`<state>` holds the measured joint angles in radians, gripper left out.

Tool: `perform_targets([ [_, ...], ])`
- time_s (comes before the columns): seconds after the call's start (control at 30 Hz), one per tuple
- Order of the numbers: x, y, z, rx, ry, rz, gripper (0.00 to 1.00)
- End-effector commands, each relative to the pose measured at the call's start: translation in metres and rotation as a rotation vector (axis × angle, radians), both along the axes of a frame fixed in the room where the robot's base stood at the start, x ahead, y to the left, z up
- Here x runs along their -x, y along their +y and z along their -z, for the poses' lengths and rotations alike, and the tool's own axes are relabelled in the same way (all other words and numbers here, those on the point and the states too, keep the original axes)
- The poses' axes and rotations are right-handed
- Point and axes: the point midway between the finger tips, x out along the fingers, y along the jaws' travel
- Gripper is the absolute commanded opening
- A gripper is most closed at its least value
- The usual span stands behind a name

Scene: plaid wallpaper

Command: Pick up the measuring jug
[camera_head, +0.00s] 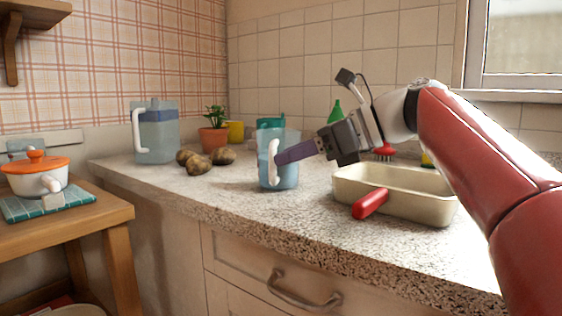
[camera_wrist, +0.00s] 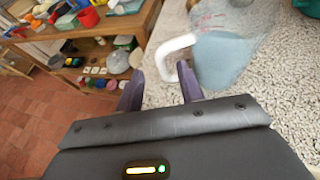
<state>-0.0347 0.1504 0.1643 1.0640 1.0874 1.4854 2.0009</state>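The measuring jug (camera_head: 286,176) is translucent blue with a white handle and stands upright on the speckled counter. In the wrist view its blue body (camera_wrist: 222,60) and white handle (camera_wrist: 172,48) are at the top, right of centre. My gripper (camera_head: 281,157) reaches in from the right at the jug, its fingers level with the handle. In the wrist view my gripper (camera_wrist: 160,68) is open, with its two purple fingers apart. The outer bend of the handle lies between the fingertips. I cannot tell whether either finger touches it.
A cream baking tin (camera_head: 425,208) with a red-handled thing (camera_head: 370,203) at it stands right of the jug. Potatoes (camera_head: 198,164), a potted plant (camera_head: 213,136) and a larger lidded jug (camera_head: 157,135) are to the left. A green bottle (camera_head: 336,112) is behind. The counter's front edge is close.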

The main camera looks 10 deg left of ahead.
Motion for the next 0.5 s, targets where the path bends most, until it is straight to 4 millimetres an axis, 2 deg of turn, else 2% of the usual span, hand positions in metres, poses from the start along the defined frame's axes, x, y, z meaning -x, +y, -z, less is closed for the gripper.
perform_targets([
  [0.33,-0.006,0.039,0.029,0.001,0.002,-0.004,0.38],
  [0.5,-0.008,0.057,0.034,0.001,0.000,-0.002,0.38],
])
